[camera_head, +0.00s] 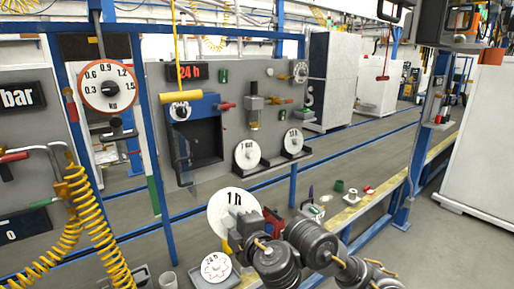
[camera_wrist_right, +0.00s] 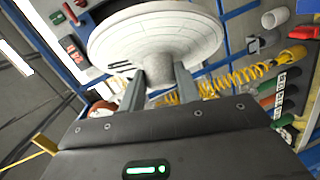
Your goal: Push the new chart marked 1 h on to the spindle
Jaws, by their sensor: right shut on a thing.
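The white round chart marked 1 h (camera_head: 225,210) is held upright by my right gripper (camera_head: 246,228), in front of and below the grey panel. In the right wrist view, the fingers (camera_wrist_right: 159,88) are shut on the hub at the back of the white chart (camera_wrist_right: 155,38). The blue-framed recorder (camera_head: 218,122) with a dark recess is on the panel, above and left of the held chart and apart from it. I cannot make out the spindle clearly. My left gripper is not in view.
Two white discs, one marked 7 day (camera_head: 247,155) and another (camera_head: 293,142), are on the panel. A white disc marked 24 h (camera_head: 216,267) lies on a box at the bottom. A red 24 h display (camera_head: 187,72) is above the recorder. Yellow coiled hoses (camera_head: 95,220) hang at left.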

